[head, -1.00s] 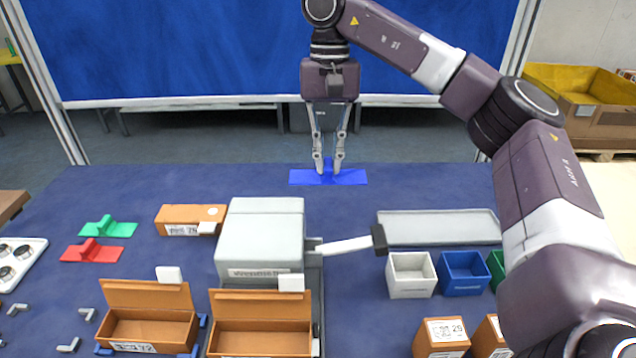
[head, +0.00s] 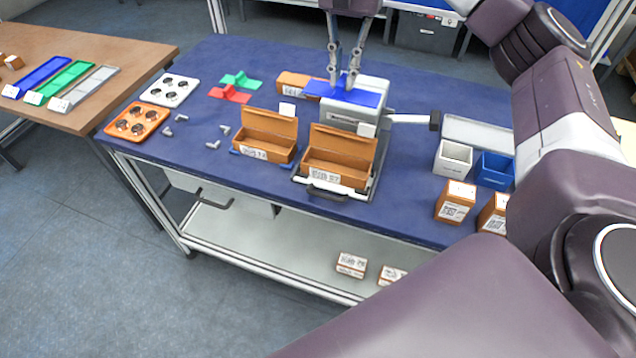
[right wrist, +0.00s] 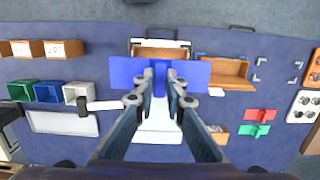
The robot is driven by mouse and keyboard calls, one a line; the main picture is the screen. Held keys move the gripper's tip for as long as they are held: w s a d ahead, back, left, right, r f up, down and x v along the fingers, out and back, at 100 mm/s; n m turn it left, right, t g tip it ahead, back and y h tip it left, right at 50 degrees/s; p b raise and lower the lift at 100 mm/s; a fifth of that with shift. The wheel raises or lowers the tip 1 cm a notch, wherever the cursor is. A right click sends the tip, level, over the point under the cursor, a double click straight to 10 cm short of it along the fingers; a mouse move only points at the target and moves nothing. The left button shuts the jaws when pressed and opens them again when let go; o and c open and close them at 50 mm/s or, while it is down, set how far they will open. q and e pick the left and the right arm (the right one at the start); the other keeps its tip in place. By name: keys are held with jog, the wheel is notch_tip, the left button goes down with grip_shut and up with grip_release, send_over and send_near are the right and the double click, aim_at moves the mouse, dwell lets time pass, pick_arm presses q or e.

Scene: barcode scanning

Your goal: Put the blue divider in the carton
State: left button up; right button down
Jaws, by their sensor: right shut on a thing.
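The blue divider (head: 361,97) is in my right gripper (head: 342,86), which is shut on its upright rib. It is held above the grey machine (head: 366,117), its plate about level. In the right wrist view the divider (right wrist: 124,71) spans across between the fingertips (right wrist: 160,84) and covers part of what lies below. An open orange carton (head: 338,168) with its lid up sits at the front of the machine. A second open orange carton (head: 266,146) stands to its left. My left gripper is not in view.
Red (head: 229,95) and green (head: 241,80) dividers lie at the left of the blue table. A closed orange carton (head: 293,84) lies behind. A lever (head: 408,118) sticks out right of the machine, near white (head: 453,158) and blue (head: 494,170) bins.

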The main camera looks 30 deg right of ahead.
jog(key=f, duration=1.5)
jog(key=shift+w+d+f, duration=0.15)
jog(key=shift+w+f, duration=0.1)
jog(key=shift+f, duration=0.1)
notch_tip(320, 180, down, 5)
jog(key=shift+r+p, duration=0.2)
jog(key=shift+p, duration=0.65)
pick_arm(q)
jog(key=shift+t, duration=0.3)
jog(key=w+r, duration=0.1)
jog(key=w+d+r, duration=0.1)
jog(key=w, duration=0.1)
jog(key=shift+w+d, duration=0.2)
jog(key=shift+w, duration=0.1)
pick_arm(e)
jog(key=shift+f, duration=0.1)
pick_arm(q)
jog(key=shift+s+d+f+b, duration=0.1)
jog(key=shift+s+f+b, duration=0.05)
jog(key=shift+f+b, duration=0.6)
pick_arm(e)
jog(key=shift+f, duration=0.6)
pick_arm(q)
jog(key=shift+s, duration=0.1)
pick_arm(e)
jog(key=c, duration=2)
grip_release()
